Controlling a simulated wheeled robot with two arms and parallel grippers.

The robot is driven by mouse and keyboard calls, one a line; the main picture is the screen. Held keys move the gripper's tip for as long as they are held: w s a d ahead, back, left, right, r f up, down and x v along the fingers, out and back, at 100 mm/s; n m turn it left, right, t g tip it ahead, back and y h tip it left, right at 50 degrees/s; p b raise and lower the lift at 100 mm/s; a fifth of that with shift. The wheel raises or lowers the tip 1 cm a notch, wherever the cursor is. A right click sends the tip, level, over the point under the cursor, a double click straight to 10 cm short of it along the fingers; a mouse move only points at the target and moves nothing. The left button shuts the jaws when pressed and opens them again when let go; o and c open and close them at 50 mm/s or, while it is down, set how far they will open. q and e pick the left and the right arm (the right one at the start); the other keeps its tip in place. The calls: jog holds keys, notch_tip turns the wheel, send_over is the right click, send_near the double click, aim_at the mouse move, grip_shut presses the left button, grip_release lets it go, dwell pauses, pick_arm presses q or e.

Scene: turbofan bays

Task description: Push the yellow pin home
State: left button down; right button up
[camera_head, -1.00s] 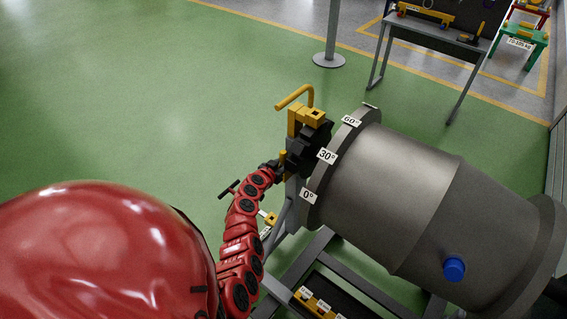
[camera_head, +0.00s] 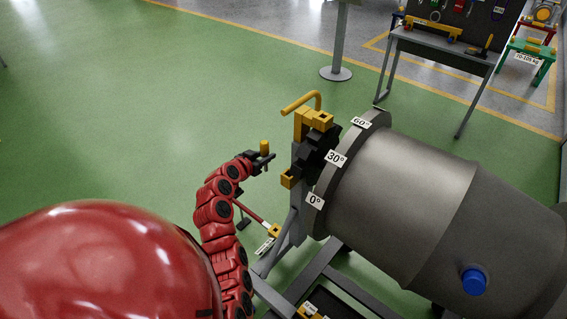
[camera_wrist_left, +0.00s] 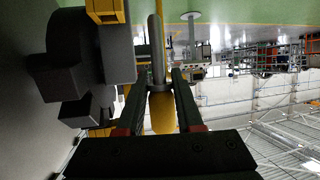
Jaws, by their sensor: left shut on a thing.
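My left gripper (camera_head: 264,159) is shut on the yellow pin (camera_head: 264,147). In the head view the pin's yellow end stands up above the fingers, in the air left of the turning fixture and apart from it. In the left wrist view the fingers (camera_wrist_left: 158,92) close on the pin's yellow handle (camera_wrist_left: 162,113), and a grey metal shank (camera_wrist_left: 156,50) extends from it. A small yellow block (camera_head: 288,179) sits on the fixture's side, right of and below the gripper; I cannot make out a hole in it. My right gripper is not in view.
The grey engine casing (camera_head: 405,190) carries angle labels on its flange. A black toothed part (camera_head: 318,148) and a yellow crank handle (camera_head: 300,100) are close right of my gripper. A red bar (camera_head: 250,212) lies below it. Green floor on the left is clear.

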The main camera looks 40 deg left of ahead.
pick_arm(q)
jog(key=s+a+b, duration=0.5)
jog(key=s+a, duration=0.2)
jog(key=a, duration=0.2)
jog(key=shift+s, duration=0.4)
